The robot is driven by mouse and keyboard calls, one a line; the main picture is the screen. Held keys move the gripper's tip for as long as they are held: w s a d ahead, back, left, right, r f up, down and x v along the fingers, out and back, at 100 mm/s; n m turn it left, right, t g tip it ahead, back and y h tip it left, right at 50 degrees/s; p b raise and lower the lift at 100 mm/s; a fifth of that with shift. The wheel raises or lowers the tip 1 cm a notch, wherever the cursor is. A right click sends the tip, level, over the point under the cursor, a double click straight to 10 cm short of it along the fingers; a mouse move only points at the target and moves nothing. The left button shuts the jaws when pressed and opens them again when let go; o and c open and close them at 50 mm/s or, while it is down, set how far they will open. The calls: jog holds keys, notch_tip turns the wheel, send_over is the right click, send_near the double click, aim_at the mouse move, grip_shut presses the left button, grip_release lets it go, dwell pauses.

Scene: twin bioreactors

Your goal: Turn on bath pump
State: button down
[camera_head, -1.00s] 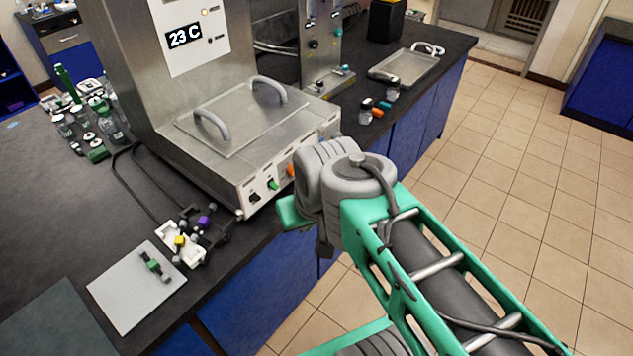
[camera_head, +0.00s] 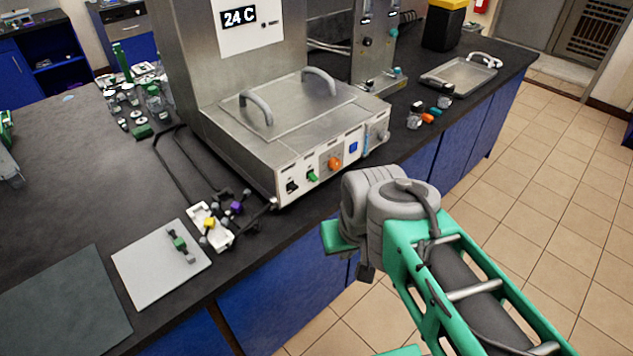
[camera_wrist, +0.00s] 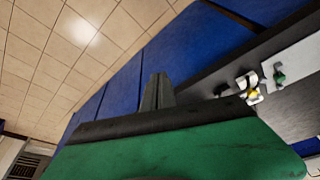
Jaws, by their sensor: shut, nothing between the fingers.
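The steel water bath (camera_head: 235,147) stands on the bench in the head view, with a handled lid. Its front panel (camera_head: 325,160) carries a black switch (camera_head: 292,187), a green switch (camera_head: 312,176), an orange knob (camera_head: 335,163) and a blue button (camera_head: 353,147). The labels are too small to read, so I cannot tell which one is the pump's. The display (camera_head: 239,16) reads 24 C. My gripper (camera_wrist: 158,92) is shut and empty in the wrist view. In the head view my wrist is in front of the bench, below and right of the panel, apart from it.
A grey plate (camera_head: 160,272) and small coloured fittings (camera_head: 222,225) lie left of the bath. Bottles (camera_head: 130,105) stand behind them. A metal tray (camera_head: 450,78) is on the right part of the bench. Blue cabinets (camera_head: 290,280) lie below; tiled floor is open at right.

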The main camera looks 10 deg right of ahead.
jog(key=w+a+f+m+t+y+b, duration=0.1)
jog(key=w+f+m+y+b, duration=0.1)
jog(key=w+f+m+b, duration=0.4)
jog(key=m+t+y+b, duration=0.7)
jog(key=m+t+b, duration=0.45)
jog(key=m, duration=1.25)
send_near(313, 178)
jog(key=shift+s+d+f+g+b, duration=0.35)
jog(key=shift+s+d+f, duration=0.45)
jog(key=shift+d+f, duration=0.15)
jog(key=shift+a, duration=0.1)
jog(key=b+x, duration=0.1)
jog(key=x, duration=0.9)
jog(key=shift+f, duration=0.15)
